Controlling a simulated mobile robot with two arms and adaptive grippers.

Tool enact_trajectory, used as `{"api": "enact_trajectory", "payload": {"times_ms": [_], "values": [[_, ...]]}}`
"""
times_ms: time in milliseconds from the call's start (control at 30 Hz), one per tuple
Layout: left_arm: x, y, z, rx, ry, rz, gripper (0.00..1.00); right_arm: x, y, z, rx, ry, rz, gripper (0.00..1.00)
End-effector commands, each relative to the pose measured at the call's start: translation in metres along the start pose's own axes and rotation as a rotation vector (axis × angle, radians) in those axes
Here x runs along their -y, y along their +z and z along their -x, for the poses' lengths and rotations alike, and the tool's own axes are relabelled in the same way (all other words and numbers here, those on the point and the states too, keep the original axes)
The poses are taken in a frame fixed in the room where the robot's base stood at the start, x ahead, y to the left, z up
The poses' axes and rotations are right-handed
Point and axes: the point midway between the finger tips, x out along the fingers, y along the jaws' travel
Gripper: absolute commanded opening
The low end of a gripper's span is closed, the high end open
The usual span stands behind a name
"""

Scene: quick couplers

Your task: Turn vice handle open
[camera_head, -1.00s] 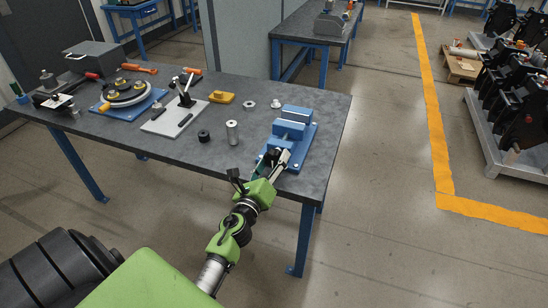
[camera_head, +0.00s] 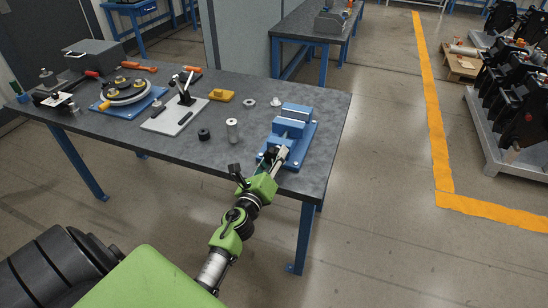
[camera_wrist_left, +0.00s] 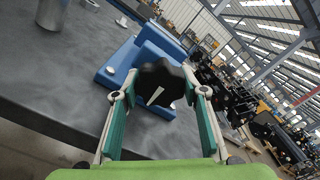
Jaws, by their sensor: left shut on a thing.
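The blue vice (camera_head: 293,135) stands at the front right corner of the grey workbench. Its black lobed handle (camera_wrist_left: 160,84) faces my left wrist camera and hides part of the blue vice body (camera_wrist_left: 154,48) behind it. My left gripper (camera_head: 273,155) reaches the front of the vice from below. In the left wrist view my left gripper (camera_wrist_left: 158,98) has one teal-padded finger on each side of the handle and is shut on it. A pale stripe shows on the handle's face. My right gripper is not in view.
A metal cylinder (camera_head: 233,130) and a black ring (camera_head: 204,134) stand on the workbench (camera_head: 250,160) left of the vice. Farther left are a grey plate (camera_head: 175,117) with a stand and a blue-based round fixture (camera_head: 127,95).

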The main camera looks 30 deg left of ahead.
Motion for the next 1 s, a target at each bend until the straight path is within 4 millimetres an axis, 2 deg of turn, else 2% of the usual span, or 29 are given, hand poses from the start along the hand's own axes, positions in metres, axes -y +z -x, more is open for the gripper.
{"api": "enact_trajectory", "payload": {"times_ms": [267, 1000], "values": [[-0.0004, -0.0003, 0.0002, 0.0, 0.001, 0.171, 0.18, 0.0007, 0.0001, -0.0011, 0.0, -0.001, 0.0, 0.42], [0.001, 0.0001, 0.0002, 0.0, 0.002, 0.872, 0.18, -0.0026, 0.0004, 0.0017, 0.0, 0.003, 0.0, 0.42]]}}
